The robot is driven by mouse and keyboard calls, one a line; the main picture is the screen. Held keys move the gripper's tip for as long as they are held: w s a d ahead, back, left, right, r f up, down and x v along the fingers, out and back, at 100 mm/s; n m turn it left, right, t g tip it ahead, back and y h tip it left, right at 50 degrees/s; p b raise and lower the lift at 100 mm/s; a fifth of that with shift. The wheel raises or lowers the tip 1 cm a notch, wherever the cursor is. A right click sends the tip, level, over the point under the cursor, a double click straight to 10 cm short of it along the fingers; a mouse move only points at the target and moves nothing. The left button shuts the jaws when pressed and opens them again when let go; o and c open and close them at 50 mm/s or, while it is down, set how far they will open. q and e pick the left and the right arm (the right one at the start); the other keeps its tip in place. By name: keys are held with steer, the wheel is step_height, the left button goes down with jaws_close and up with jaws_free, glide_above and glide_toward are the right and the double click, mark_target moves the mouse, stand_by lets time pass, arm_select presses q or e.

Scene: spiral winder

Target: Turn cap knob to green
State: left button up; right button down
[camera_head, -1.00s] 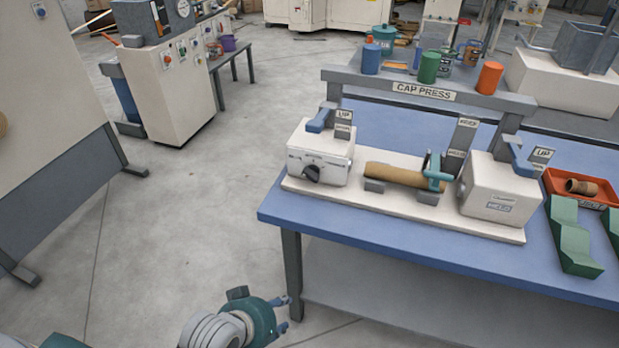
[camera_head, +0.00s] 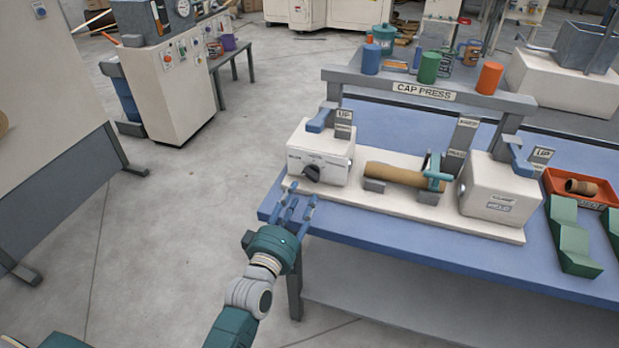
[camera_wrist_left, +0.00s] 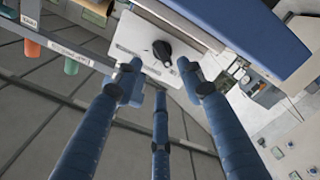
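The cap knob (camera_head: 311,173) is a black rotary knob on the front of the white left box (camera_head: 328,153) of the cap press. Its settings are too small to read, and I cannot tell which one it points to. In the left wrist view the knob (camera_wrist_left: 162,50) lies beyond my fingers, on a white panel. My left gripper (camera_head: 295,208) is just below and in front of the knob, apart from it. Its blue fingers (camera_wrist_left: 158,85) are spread with nothing between them. My right gripper is not in view.
A brown tube (camera_head: 395,174) lies in the press, under a teal clamp (camera_head: 436,173). Blue, green and orange cylinders stand on the beam with the CAP PRESS sign (camera_head: 423,92). The blue table's (camera_head: 275,203) front edge is close to my left gripper. The floor at left is clear.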

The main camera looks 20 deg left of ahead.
mark_target(311, 177)
arm_select(q)
steer(key=w, duration=0.8)
steer(key=shift+w+d, duration=0.1)
steer(key=shift+w, duration=0.2)
jaws_close()
